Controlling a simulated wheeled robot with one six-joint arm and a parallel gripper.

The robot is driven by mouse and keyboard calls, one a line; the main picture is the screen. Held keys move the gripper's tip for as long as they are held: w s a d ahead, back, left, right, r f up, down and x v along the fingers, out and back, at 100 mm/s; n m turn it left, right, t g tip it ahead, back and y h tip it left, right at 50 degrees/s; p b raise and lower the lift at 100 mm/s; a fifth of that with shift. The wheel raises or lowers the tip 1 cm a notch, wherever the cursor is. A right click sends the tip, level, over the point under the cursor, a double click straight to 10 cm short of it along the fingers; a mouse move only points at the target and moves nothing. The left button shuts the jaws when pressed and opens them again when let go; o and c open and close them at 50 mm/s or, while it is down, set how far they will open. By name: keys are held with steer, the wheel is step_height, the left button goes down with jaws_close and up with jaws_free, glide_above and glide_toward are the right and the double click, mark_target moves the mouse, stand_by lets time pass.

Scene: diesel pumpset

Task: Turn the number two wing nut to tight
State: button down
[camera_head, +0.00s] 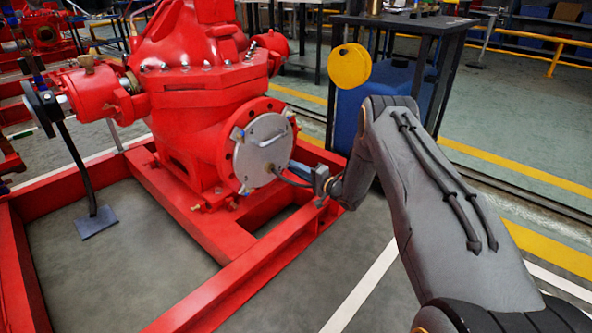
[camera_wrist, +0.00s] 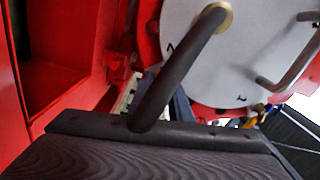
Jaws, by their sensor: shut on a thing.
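A round silver cover plate (camera_head: 262,150) is on the red flange of the pump, with small wing-nut-like fittings around its rim. One fitting with a blue tip (camera_head: 237,133) is on its left side; I cannot read any numbers. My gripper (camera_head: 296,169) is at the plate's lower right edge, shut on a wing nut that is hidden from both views. In the wrist view the plate (camera_wrist: 235,60) fills the upper right.
A silver bar handle (camera_wrist: 290,72) stands out from the plate close by. The red base frame (camera_head: 255,262) runs below and in front of the pump. A dark table (camera_head: 415,25) and a yellow disc (camera_head: 349,66) are behind my arm. The floor to the right is open.

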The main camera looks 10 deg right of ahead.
steer(key=shift+f+m, duration=0.1)
steer(key=shift+m, duration=0.6)
steer(key=c, duration=2)
jaws_free()
steer(key=shift+d, duration=0.1)
steer(key=p+v, duration=0.3)
steer(key=v, duration=0.5)
